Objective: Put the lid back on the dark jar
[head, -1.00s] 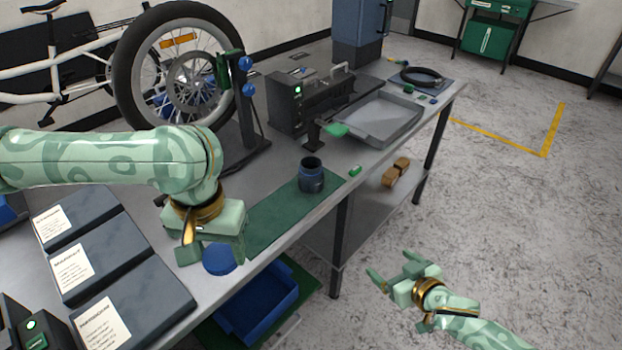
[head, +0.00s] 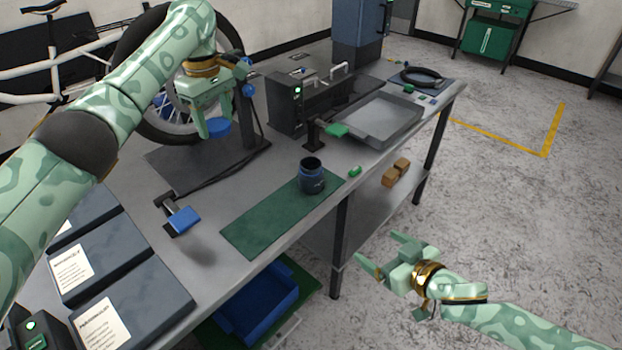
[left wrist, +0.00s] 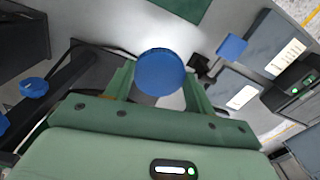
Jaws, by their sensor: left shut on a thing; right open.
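The dark jar (head: 312,178) stands upright and open on the green mat (head: 262,226) near the table's front edge. The blue lid (head: 217,128) is held by my left gripper (head: 214,131), which is shut on it above the table, left of and farther back than the jar. In the left wrist view the round lid (left wrist: 160,72) sits between the fingers. My right gripper (head: 382,250) is open and empty, out over the floor in front of the table.
A bike wheel on a stand (head: 249,115) is close behind my left gripper. A grey tray (head: 382,122) lies right of the jar. Dark labelled cases (head: 135,300) lie at front left, near a blue-topped clamp (head: 184,219). The mat left of the jar is clear.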

